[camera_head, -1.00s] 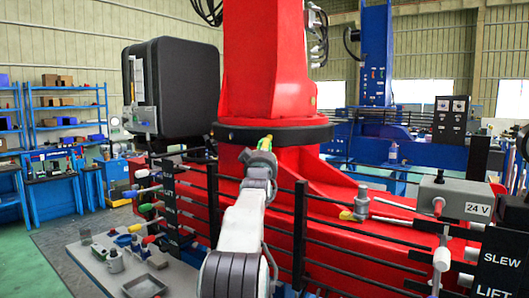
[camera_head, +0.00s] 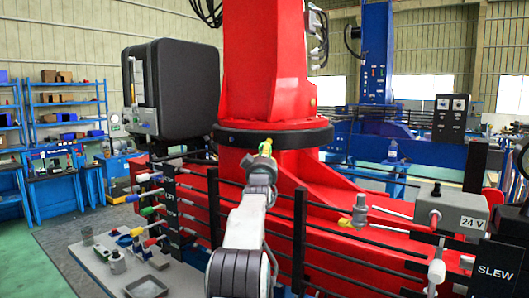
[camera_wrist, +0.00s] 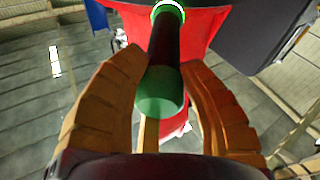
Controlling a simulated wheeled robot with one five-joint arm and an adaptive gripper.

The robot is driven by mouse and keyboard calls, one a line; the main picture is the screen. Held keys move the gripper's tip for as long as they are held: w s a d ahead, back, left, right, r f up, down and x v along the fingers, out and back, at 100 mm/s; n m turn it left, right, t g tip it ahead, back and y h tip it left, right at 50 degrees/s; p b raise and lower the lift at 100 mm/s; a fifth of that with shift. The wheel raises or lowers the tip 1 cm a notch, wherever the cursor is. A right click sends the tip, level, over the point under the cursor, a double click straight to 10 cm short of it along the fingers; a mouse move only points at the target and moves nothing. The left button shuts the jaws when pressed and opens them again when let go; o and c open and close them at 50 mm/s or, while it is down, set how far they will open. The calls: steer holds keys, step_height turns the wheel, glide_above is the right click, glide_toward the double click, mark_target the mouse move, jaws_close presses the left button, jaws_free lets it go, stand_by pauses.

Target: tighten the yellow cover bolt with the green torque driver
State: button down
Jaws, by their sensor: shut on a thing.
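The green torque driver is in my gripper. In the wrist view it is a dark shaft with a rounded green end (camera_wrist: 160,92) and a glowing green ring at its far end. The tan fingers of my gripper (camera_wrist: 165,85) are closed in on either side of it. In the head view my gripper (camera_head: 264,155) is raised in front of the red crane column, with a small green and yellow part showing at its top. A small yellow piece (camera_head: 345,222) sits beside a grey fitting behind the rails at right. I cannot tell if it is the cover bolt.
Black rails (camera_head: 300,235) run across in front of the red crane base (camera_head: 290,175). A grey 24 V box (camera_head: 450,208) and a SLEW panel (camera_head: 494,272) stand at right. A bench with a tray (camera_head: 146,287) and coloured-handle levers is at lower left. Open floor lies far left.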

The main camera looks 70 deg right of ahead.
steer(key=shift+p+x, duration=1.3)
steer(key=shift+p, duration=0.45)
steer(key=shift+r, duration=0.1)
steer(key=shift+w+d+r+p, duration=0.1)
steer(key=shift+d+p, duration=0.25)
steer(key=shift+p, duration=0.45)
steer(key=shift+b, duration=0.45)
steer(key=shift+a+b, duration=0.25)
steer(key=shift+b, duration=0.05)
steer(key=shift+d+p, duration=0.25)
steer(key=shift+p, duration=0.4)
stand_by(1.2)
steer(key=shift+b, duration=0.45)
steer(key=shift+a, duration=0.25)
steer(key=shift+d+p, duration=0.25)
steer(key=shift+p, duration=0.1)
stand_by(1.4)
